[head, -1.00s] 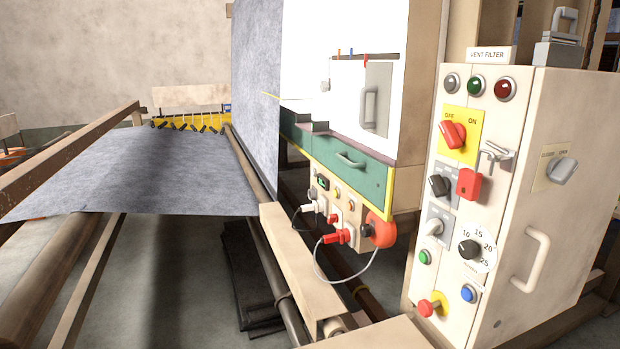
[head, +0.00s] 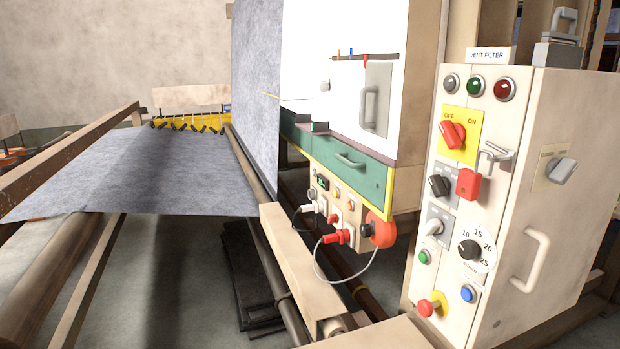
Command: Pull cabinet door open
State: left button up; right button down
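A cream cabinet (head: 548,205) labelled VENT FILTER stands at the right. Its right-hand side face bears a pale bar handle (head: 537,260) and, above it, a grey turn knob (head: 563,171) on a small labelled plate. I see no open gap along that face. A smaller white cabinet (head: 350,85) hangs in the middle, with a grey upright handle (head: 369,107) on a grey plate; its front looks shut. Neither of my grippers is in view, and nothing touches either handle.
The cream cabinet's front carries a red switch (head: 453,135), lamps, knobs and a red padlock (head: 468,185). A green drawer (head: 345,160) and a socket panel with a looped cable (head: 375,262) sit left of it. Grey felt (head: 150,170) and wooden beams (head: 300,270) fill the left.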

aim_at(552, 235)
jog(key=k+z, duration=0.1)
jog(key=z, duration=1.25)
